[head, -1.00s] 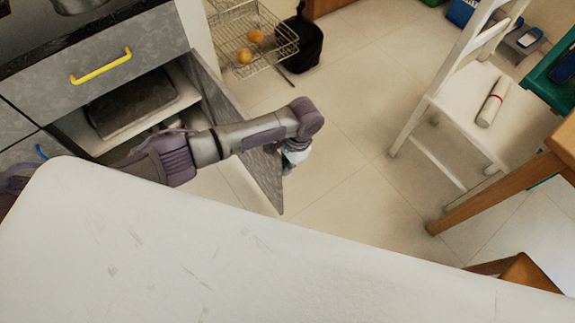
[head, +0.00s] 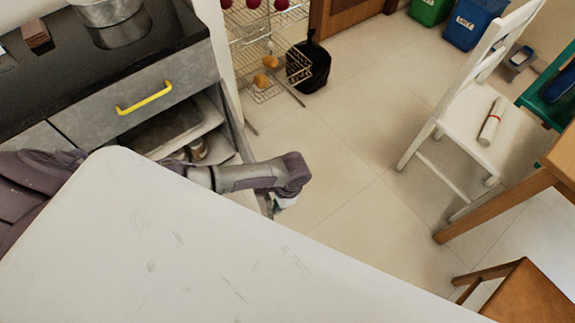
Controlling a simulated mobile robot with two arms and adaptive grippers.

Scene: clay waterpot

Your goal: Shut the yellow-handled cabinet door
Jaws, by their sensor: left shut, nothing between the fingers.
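The grey cabinet door (head: 238,131) stands open at the right side of the cabinet, seen nearly edge-on. Its outer face and any handle on it are hidden. A yellow handle (head: 145,98) shows on the grey front panel above the open compartment. My left arm reaches past the white tabletop and across the lower part of the door. My left gripper (head: 286,200) is shut and empty, small and partly hidden below the wrist, at the door's outer side near its free edge. I cannot tell whether it touches the door. My right gripper is out of view.
The white tabletop (head: 150,240) fills the foreground. The open compartment holds a dark tray (head: 172,130) and jars. A wire rack (head: 262,50) and black bag (head: 308,62) stand behind the door. A white chair (head: 470,120) is at right; floor between is clear.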

